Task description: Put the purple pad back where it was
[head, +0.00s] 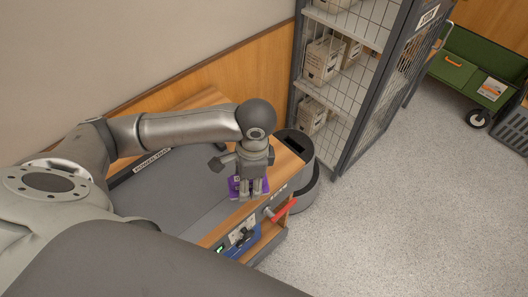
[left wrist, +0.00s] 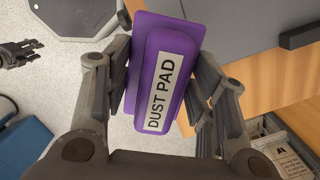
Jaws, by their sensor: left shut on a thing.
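My left gripper (head: 251,194) is shut on the purple pad (head: 238,186), above the front right part of the wooden bench (head: 289,160). In the left wrist view the pad (left wrist: 166,65) is a purple block with a white label reading "DUST PAD", held between both fingers (left wrist: 166,95). I cannot tell whether the pad touches the bench. A dark gripper, apparently my right one (left wrist: 20,53), shows at the left edge of the left wrist view, apart from the pad; its opening is unclear.
A grey mat (head: 165,185) with a labelled strip covers much of the bench. A red-handled item (head: 284,209) sits at the bench's front edge. A dark round bin (head: 301,145) stands beside the bench, near a wire cage shelf (head: 345,115) with boxes.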

